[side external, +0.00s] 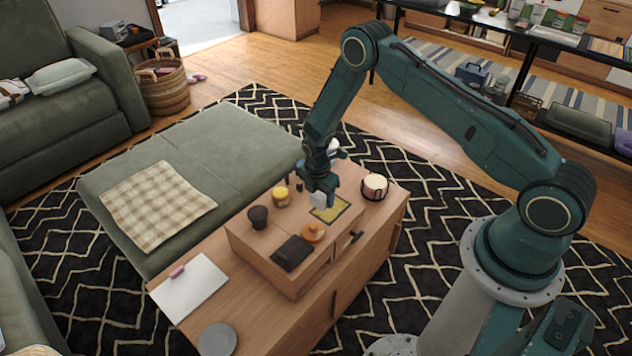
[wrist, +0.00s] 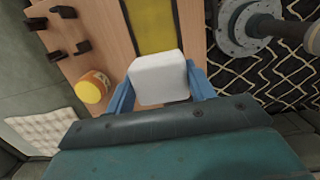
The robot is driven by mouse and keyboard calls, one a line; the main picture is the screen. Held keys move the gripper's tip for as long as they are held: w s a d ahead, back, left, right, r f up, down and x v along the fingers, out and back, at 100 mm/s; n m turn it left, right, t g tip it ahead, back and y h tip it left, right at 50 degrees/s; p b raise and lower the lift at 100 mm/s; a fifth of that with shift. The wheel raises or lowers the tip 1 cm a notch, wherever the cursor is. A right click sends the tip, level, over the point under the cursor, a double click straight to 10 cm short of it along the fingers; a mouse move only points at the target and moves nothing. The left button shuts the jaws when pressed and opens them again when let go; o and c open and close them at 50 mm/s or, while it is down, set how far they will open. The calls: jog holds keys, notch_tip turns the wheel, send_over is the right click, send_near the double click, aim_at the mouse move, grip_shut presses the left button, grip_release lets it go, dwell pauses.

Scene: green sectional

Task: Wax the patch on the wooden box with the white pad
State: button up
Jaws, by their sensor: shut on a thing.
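Whether the pad touches the patch I cannot tell. A jar with a yellow lid (side external: 281,196) stands on the box near the gripper; it also shows in the wrist view (wrist: 92,87).
A white board (side external: 188,289) and grey disc (side external: 217,340) lie in front.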

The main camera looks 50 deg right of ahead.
aim_at(320, 217)
jog(key=shift+f, duration=3.05)
jog(key=shift+d+f, duration=0.65)
jog(key=shift+d, duration=4.75)
jog(key=shift+a, duration=5.35)
jog(key=shift+w+a, duration=0.1)
jog(key=shift+w, duration=0.25)
jog(key=shift+d, duration=5.45)
jog(key=shift+a, duration=5.35)
jog(key=shift+s+r, duration=0.1)
jog(key=shift+r, duration=3.95)
